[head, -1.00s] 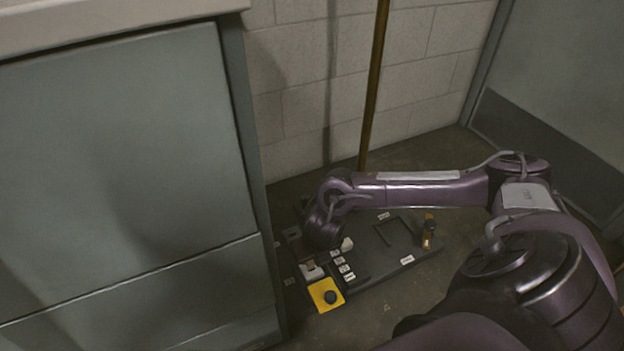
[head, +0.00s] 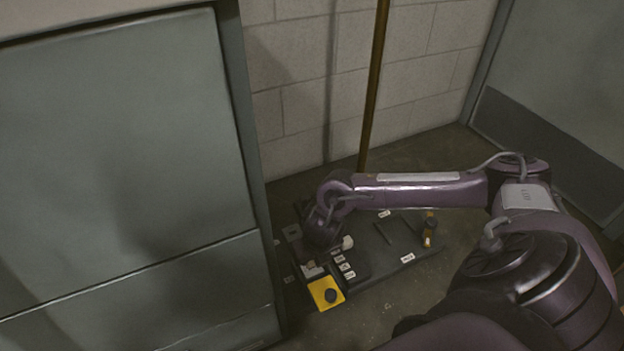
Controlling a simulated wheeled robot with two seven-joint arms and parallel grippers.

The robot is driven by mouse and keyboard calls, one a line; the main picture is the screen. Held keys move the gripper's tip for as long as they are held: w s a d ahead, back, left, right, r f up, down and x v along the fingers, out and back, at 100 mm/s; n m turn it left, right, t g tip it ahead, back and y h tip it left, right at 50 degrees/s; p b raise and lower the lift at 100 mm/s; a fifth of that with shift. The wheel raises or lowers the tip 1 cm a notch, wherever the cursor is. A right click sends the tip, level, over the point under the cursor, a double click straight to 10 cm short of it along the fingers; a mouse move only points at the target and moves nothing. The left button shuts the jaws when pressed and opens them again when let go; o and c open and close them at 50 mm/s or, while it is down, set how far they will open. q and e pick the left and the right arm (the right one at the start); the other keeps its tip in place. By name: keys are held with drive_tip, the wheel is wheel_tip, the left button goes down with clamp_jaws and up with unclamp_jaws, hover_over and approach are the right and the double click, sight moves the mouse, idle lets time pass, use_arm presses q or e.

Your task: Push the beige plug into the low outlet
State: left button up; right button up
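My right arm comes in from the right and bends down at the wrist over a dark board on the floor. My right gripper (head: 318,243) is at the board's left part, and its fingers are too dark and small to make out. A small pale beige piece (head: 347,243) shows just right of the gripper. Another pale piece (head: 312,269) lies just below it, above a yellow block. I cannot tell which of them is the plug or the low outlet, or whether the gripper holds anything. My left gripper is not in view.
The dark board (head: 378,262) carries several white labels, a yellow block with a black knob (head: 326,294) and an orange-and-black part (head: 429,232). A grey cabinet (head: 130,160) stands close on the left. A brown pole (head: 374,90) stands against the block wall behind.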

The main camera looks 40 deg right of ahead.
drive_tip(key=shift+f+b, duration=0.5)
drive_tip(key=shift+f, duration=0.5)
idle(1.7)
drive_tip(key=o, duration=1.1)
drive_tip(key=shift+o, duration=0.2)
